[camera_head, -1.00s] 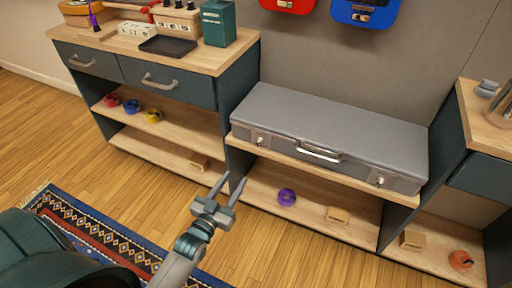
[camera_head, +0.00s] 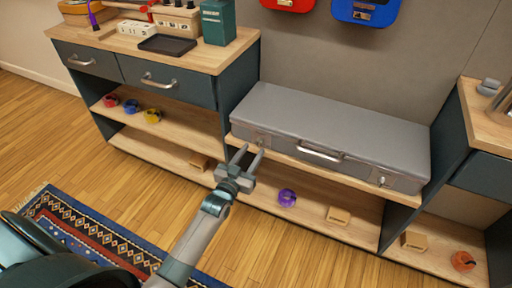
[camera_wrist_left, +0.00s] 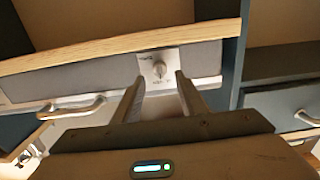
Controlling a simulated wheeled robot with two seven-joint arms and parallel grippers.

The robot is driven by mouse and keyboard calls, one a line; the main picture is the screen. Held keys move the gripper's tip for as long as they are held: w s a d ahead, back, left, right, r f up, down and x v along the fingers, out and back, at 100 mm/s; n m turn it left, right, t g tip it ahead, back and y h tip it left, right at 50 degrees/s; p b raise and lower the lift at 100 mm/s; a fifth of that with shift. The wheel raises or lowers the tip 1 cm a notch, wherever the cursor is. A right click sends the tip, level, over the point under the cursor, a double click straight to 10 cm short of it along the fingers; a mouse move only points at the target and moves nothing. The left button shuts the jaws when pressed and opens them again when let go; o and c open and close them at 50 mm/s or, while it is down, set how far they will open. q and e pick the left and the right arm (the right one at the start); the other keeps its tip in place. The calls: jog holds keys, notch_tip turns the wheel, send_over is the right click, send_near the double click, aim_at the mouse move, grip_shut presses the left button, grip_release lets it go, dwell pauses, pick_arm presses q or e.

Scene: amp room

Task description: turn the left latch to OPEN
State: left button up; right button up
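A closed grey case (camera_head: 335,125) lies on the middle shelf, with a handle (camera_head: 320,153) on its front. The left latch (camera_head: 261,141) is a small knob on a pale plate near the case's left front end; it also shows in the left wrist view (camera_wrist_left: 159,69). The right latch (camera_head: 382,181) is at the other end. My left gripper (camera_head: 250,154) is open and empty, just in front of the left latch. In the left wrist view its fingers (camera_wrist_left: 160,85) stand either side of the knob's line, seemingly short of it. My right gripper is not in view.
The wooden shelf edge (camera_head: 285,161) runs under the case front. Below are a purple ring-like object (camera_head: 287,197) and a wooden block (camera_head: 338,216). A drawer cabinet (camera_head: 165,85) stands left. Open floor and a patterned rug (camera_head: 95,235) lie in front.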

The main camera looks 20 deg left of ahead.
aim_at(258, 144)
pick_arm(q)
jog(key=shift+w, duration=1.95)
grip_shut()
